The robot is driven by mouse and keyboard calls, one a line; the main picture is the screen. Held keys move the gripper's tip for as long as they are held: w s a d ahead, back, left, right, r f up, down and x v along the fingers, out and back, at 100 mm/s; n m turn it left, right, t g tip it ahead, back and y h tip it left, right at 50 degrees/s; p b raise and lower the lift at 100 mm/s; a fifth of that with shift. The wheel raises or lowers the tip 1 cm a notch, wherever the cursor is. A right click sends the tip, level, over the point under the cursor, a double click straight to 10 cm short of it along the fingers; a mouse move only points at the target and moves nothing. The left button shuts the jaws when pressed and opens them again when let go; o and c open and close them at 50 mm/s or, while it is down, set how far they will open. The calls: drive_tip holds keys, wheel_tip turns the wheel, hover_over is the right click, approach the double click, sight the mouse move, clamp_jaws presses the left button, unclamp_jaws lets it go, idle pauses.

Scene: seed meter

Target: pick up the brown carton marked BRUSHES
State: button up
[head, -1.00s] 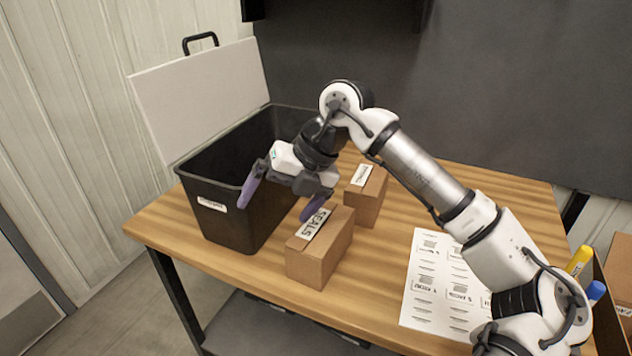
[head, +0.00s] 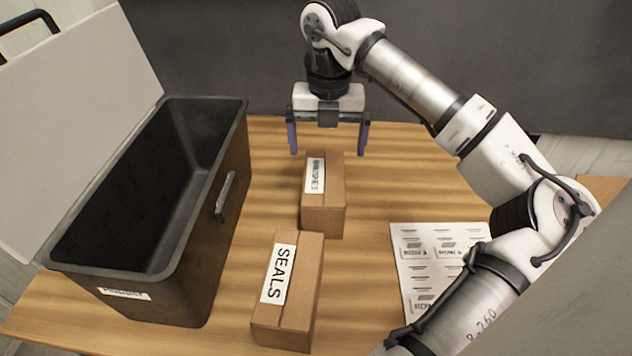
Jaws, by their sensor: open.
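A brown carton (head: 322,219) stands upright on the wooden table, right of the black bin. The white label on its top is too blurred to read for certain. My gripper (head: 328,151) points down at the carton's far end, jaws open and empty, with one purple finger to either side of it in the picture. The fingers look apart from the carton; their exact height above it is hard to tell. A second brown carton (head: 310,285), clearly marked SEALS, stands nearer the front of the table.
The open black bin (head: 212,215) stands at the left with its pale lid raised behind it; its inside looks dark and empty. A printed white sheet (head: 408,262) lies at the right, partly hidden by my arm. Bare wood separates the bin from the cartons.

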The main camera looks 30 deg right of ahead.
sight(327, 176)
wheel_tip(327, 176, down, 7)
drive_tip(key=shift+s+f+p, duration=0.1)
drive_tip(key=shift+s+p, duration=0.05)
drive_tip(key=shift+p, duration=0.55)
drive_tip(key=shift+w+a+f+p, duration=0.15)
drive_tip(key=shift+f+p, duration=0.5)
drive_tip(key=shift+f, duration=0.8)
drive_tip(key=shift+w+d+f+p, duration=0.15)
drive_tip(key=shift+f+p, duration=0.45)
drive_tip(key=shift+f, duration=0.8)
drive_tip(key=shift+a, duration=0.1)
drive_tip(key=c, duration=1.3)
drive_tip(key=shift+r, duration=0.1)
drive_tip(key=shift+c, duration=0.7)
